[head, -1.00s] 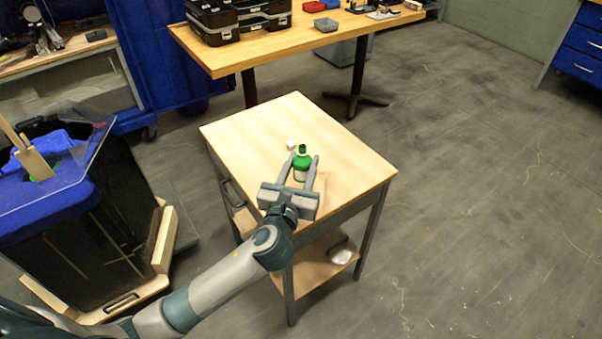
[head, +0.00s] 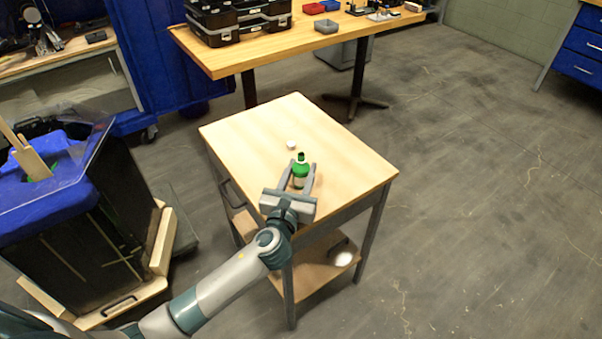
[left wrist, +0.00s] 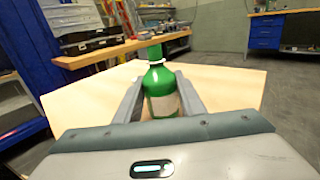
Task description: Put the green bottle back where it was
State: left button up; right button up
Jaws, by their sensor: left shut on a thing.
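The green bottle (head: 300,173), with a pale label, is upright between the fingers of my left gripper (head: 303,165), near the middle of the small wooden table (head: 345,160). My left gripper is shut on it. In the left wrist view the bottle (left wrist: 158,82) stands between both fingers, with its green top and white neck ring above them. Its base is hidden, so I cannot tell whether it touches the tabletop. My right gripper is not in view.
A small white object (head: 292,145) lies on the table just behind the bottle. A long workbench (head: 270,51) with black cases stands behind. A blue-topped dark bin (head: 60,215) stands at left. The table's right side is clear.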

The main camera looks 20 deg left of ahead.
pick_arm(q)
jog(key=shift+f, duration=0.25)
jog(key=o, duration=1.1)
jog(key=shift+f, duration=0.1)
jog(key=shift+s, duration=0.1)
jog(key=s, duration=1.1)
jog(key=shift+s+d+r, duration=0.2)
jog(key=shift+s+d, duration=0.1)
jog(key=shift+s, duration=0.1)
